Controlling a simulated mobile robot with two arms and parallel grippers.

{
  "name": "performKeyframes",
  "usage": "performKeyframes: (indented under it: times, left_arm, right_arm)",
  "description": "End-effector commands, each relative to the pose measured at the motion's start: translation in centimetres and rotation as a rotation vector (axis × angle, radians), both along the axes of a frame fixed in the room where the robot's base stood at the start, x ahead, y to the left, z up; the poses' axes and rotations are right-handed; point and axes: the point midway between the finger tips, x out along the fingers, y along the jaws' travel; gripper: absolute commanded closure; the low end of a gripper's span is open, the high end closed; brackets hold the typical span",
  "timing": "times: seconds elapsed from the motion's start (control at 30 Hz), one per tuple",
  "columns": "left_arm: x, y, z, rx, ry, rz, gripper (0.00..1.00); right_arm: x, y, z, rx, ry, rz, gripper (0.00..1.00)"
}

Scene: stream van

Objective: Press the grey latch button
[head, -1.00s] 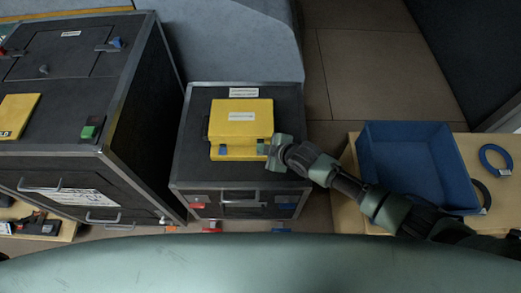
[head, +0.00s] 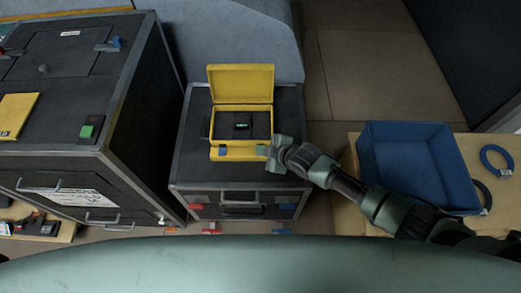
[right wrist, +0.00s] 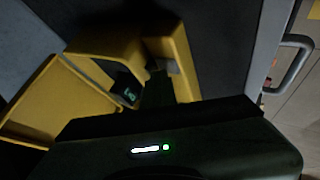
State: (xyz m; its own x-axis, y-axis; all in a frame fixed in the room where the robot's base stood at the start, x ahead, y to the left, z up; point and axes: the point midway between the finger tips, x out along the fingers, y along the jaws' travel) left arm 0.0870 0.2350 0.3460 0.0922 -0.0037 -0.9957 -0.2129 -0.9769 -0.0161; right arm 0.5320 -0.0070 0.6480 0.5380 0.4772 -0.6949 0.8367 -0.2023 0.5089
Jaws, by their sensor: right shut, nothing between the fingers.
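A yellow case (head: 240,76) stands on the black flight case with its lid raised and its dark inside showing. A small device with a green display (head: 242,126) lies inside; the display also shows in the right wrist view (right wrist: 129,95). A blue latch (head: 223,151) is on the case's front left. A grey latch button (head: 262,150) is at its front right, partly behind my right gripper (head: 270,152). A grey piece, likely this latch, shows on the yellow wall in the right wrist view (right wrist: 172,67). My right gripper is shut and empty, close against the front right corner; contact is unclear.
The black flight case (head: 291,130) has drawers with handles in front. A larger black cabinet (head: 135,110) with a green button (head: 87,131) stands left. A blue tray (head: 370,150) and a blue ring (head: 495,158) are on the wooden table at right.

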Motion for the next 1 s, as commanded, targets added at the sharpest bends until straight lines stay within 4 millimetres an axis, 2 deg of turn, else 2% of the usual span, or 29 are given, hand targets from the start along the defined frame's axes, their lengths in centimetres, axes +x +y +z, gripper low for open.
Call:
performKeyframes:
  times: [0.33,0.77,1.0]
  left_arm:
    - [0.0,0.0,1.8,0.000,0.000,0.000,0.64]
    - [0.0,0.0,2.1,0.000,0.000,0.000,0.64]
    - [0.0,0.0,4.2,0.000,0.000,0.000,0.64]
  right_arm:
    - [-0.1,-0.2,1.7,-0.005,0.004,-0.001,1.00]
    - [0.0,-0.1,2.1,-0.002,0.001,-0.001,1.00]
    - [0.0,-0.1,4.3,-0.002,0.001,0.000,1.00]
